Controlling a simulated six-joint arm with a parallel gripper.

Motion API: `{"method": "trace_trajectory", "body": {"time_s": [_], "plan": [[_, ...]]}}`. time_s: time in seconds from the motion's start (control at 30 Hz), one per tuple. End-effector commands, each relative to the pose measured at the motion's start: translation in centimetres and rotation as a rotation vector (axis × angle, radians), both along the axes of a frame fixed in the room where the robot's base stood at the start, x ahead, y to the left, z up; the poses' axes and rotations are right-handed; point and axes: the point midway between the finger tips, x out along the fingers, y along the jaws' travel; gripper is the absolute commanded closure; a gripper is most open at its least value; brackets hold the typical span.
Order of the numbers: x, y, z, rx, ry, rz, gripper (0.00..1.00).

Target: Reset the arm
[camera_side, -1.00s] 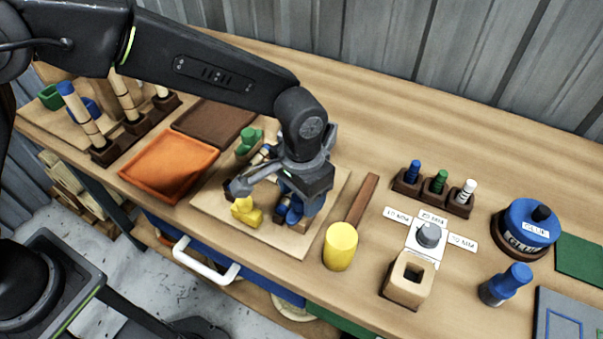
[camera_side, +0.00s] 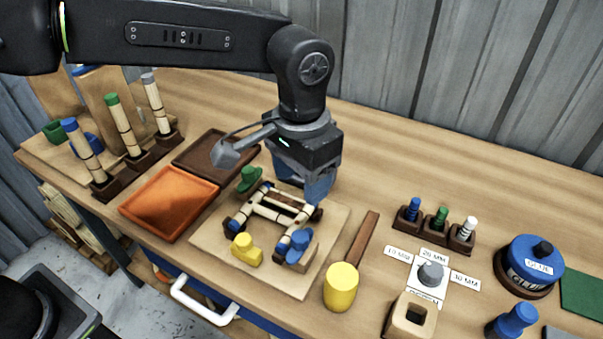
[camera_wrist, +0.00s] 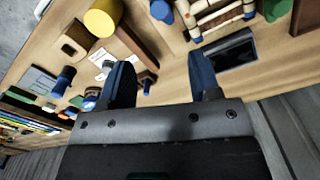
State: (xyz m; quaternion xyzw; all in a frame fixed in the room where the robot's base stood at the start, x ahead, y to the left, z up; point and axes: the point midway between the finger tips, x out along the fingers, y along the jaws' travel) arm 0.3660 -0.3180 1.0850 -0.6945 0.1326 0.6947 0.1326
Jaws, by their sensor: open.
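My gripper (camera_side: 305,185) hangs above the back edge of a light wooden board (camera_side: 270,276). Its blue fingers are apart with nothing between them, as the wrist view (camera_wrist: 160,85) also shows. Below and in front of it, a rattan frame (camera_side: 262,212) of cream segments with dark and blue ends lies on the board. A green clamp (camera_side: 249,180), a yellow clamp (camera_side: 246,250) and a blue clamp (camera_side: 299,246) stand around the frame. Part of the board's back is hidden behind my gripper.
A yellow-headed mallet (camera_side: 341,287) lies right of the board. An orange tray (camera_side: 168,203) and a brown tray (camera_side: 215,155) are at left, near rattan poles in holders (camera_side: 130,130). A dial (camera_side: 430,274), small pegs (camera_side: 438,220) and a glue pot (camera_side: 530,262) are at right. The back right table is clear.

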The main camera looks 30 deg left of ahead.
Motion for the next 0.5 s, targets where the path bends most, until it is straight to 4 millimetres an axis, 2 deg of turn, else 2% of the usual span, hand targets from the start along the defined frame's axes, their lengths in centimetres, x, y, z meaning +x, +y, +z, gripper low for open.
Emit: {"method": "trace_trajectory", "body": {"time_s": [0.37,0.47,0.5], "plan": [[0.0,0.3,0.2,-0.003,-0.004,0.004,0.43],[0.0,1.9,1.4,-0.016,-0.024,0.022,0.43],[-0.1,3.1,2.1,-0.025,-0.038,0.035,0.43]]}}
